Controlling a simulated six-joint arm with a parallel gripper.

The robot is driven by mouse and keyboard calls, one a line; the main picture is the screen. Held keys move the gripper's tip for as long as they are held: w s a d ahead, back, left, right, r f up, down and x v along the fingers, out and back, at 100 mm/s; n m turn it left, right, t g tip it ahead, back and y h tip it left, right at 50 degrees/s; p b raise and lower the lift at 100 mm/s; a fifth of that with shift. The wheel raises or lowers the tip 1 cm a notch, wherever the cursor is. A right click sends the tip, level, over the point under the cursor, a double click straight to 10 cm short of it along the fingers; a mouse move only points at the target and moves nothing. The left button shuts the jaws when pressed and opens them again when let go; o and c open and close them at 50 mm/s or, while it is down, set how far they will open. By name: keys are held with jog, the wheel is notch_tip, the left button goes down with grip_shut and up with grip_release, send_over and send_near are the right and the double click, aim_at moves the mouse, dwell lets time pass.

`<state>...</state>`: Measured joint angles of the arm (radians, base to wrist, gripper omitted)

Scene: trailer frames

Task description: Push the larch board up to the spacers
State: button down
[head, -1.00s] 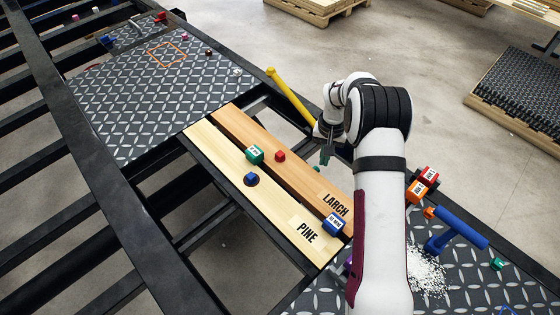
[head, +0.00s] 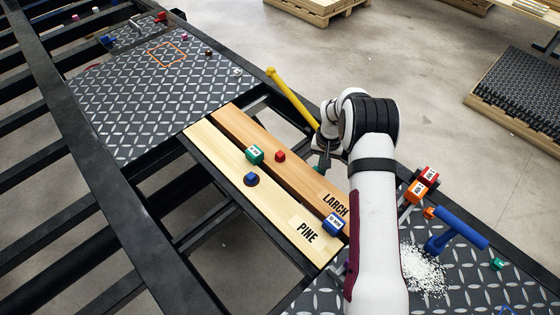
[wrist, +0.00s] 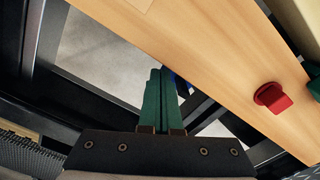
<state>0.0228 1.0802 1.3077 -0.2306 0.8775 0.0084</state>
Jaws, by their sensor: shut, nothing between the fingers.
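The larch board (head: 300,180), orange-brown with a red knob (head: 280,156), lies beside the paler pine board (head: 220,152), which has a blue knob (head: 251,179). A dark gap shows between them. A green labelled spacer (head: 254,154) and a blue labelled spacer (head: 334,223) sit along this gap; I cannot tell whether the larch touches them. My gripper (head: 321,168) is shut and empty by the larch's outer long edge. In the wrist view its green fingers (wrist: 161,88) point at the edge of the larch board (wrist: 190,45); contact is unclear.
Orange (head: 416,192) and red (head: 429,174) blocks, a blue T-shaped tool (head: 455,232) and white granules (head: 424,272) lie to the right of my arm. Open frame gaps lie beside the boards.

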jog(key=shift+s+a, duration=0.75)
dwell(0.6)
jog(key=shift+d, duration=0.1)
notch_tip(320, 180, up, 7)
jog(key=shift+w+d, duration=0.35)
jog(key=shift+w, duration=0.1)
dwell(0.6)
